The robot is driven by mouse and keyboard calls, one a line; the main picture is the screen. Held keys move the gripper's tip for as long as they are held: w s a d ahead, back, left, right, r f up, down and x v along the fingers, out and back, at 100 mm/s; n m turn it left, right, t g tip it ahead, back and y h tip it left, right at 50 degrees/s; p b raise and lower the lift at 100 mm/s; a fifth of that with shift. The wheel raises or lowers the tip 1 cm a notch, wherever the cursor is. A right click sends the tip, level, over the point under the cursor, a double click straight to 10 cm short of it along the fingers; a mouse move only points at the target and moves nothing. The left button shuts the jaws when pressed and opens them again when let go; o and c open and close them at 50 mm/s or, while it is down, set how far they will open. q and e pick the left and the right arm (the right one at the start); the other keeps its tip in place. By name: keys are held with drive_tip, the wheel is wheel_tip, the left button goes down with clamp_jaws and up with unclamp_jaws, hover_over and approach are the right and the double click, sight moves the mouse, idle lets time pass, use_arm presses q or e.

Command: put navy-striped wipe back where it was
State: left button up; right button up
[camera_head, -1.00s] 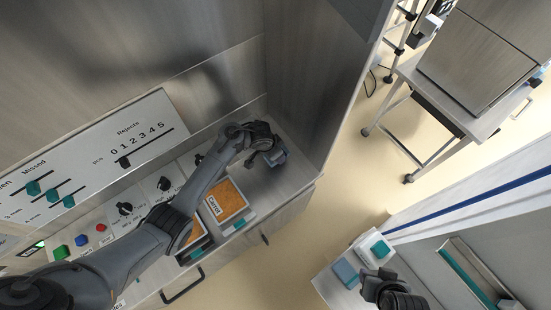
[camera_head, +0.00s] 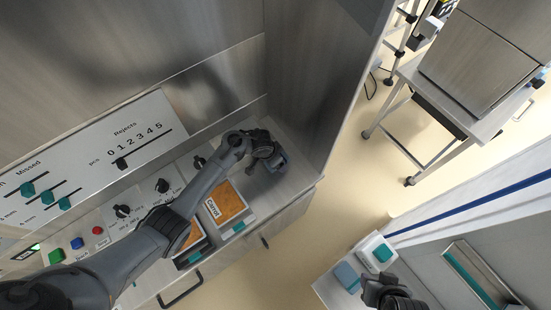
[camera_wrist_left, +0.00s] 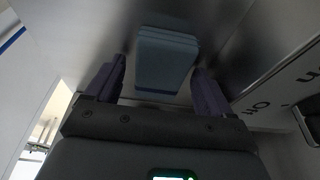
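A blue folded wipe (camera_wrist_left: 167,58) with darker lines across it lies ahead of my left gripper (camera_wrist_left: 158,85) in the left wrist view. The gripper's two dark purple fingers stand apart on either side of the wipe's near end, with gaps visible, so it looks open. In the head view the wipe (camera_head: 280,159) is at the right end of the steel worktop, just right of my left gripper (camera_head: 265,158). My right gripper (camera_head: 383,290) is at the lower right. Its fingers are too small and dark to read.
A tray labelled Carrot (camera_head: 228,204) with orange contents stands left of the wipe. A steel wall closes the worktop's back and right. A blue block (camera_head: 346,277) and a white box with a teal top (camera_head: 381,252) sit near my right gripper.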

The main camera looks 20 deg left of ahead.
use_arm(q)
drive_tip(key=p+v, duration=0.6)
drive_tip(key=v, duration=0.6)
drive_tip(key=s+a+r+n, duration=0.1)
drive_tip(key=s+r, duration=0.3)
drive_tip(key=s, duration=0.9)
drive_tip(key=s+a+r+n+y, duration=0.1)
drive_tip(key=s+r, duration=0.4)
drive_tip(key=s, duration=0.8)
drive_tip(key=shift+a+n+t+y, duration=0.35)
drive_tip(key=shift+a+n, duration=0.2)
drive_tip(key=shift+n, duration=0.65)
drive_tip(key=shift+r, duration=0.2)
